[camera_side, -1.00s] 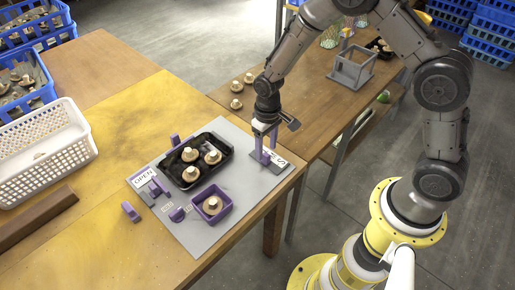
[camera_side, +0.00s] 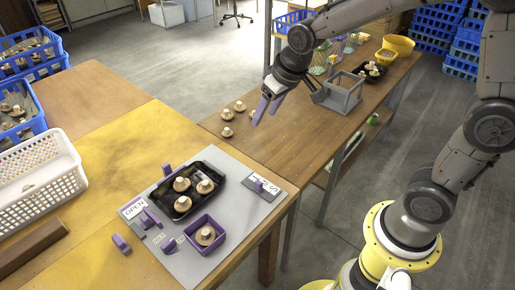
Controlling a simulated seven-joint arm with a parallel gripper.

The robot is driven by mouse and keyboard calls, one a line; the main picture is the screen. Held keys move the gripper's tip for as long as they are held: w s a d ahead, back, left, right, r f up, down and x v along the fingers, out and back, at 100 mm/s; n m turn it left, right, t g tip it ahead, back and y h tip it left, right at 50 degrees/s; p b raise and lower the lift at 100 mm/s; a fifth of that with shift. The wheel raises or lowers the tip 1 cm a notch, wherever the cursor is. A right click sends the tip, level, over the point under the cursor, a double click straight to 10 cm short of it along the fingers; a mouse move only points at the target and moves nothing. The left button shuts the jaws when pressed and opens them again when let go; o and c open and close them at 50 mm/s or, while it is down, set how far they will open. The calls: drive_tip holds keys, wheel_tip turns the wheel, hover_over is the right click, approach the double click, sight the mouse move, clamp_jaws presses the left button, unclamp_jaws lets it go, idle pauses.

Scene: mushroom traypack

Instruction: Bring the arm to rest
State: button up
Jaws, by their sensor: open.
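My gripper (camera_side: 268,108) is raised over the right-hand wooden table, with its purple fingers pointing down and to the left. It is open, and nothing shows between its fingers. It is clear of the black tray (camera_side: 213,167), which sits on the grey board (camera_side: 205,262) and holds several mushrooms (camera_side: 183,184). A small purple box (camera_side: 189,232) in front of the tray holds one mushroom (camera_side: 206,235). My arm comes in from the upper right.
Several loose mushrooms (camera_side: 227,131) lie on the right-hand table (camera_side: 285,145) below my gripper. A white basket (camera_side: 38,182) and blue crates (camera_side: 27,50) stand at left. The yellow-stained table (camera_side: 120,125) is mostly clear.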

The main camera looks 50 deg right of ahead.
drive_tip(key=s+d+r+t, duration=0.1)
drive_tip(key=s+r, duration=0.5)
drive_tip(key=r, duration=0.1)
drive_tip(key=s+d, duration=0.1)
drive_tip(key=s, duration=1.5)
drive_tip(key=shift+f, duration=0.45)
drive_tip(key=shift+s, duration=0.1)
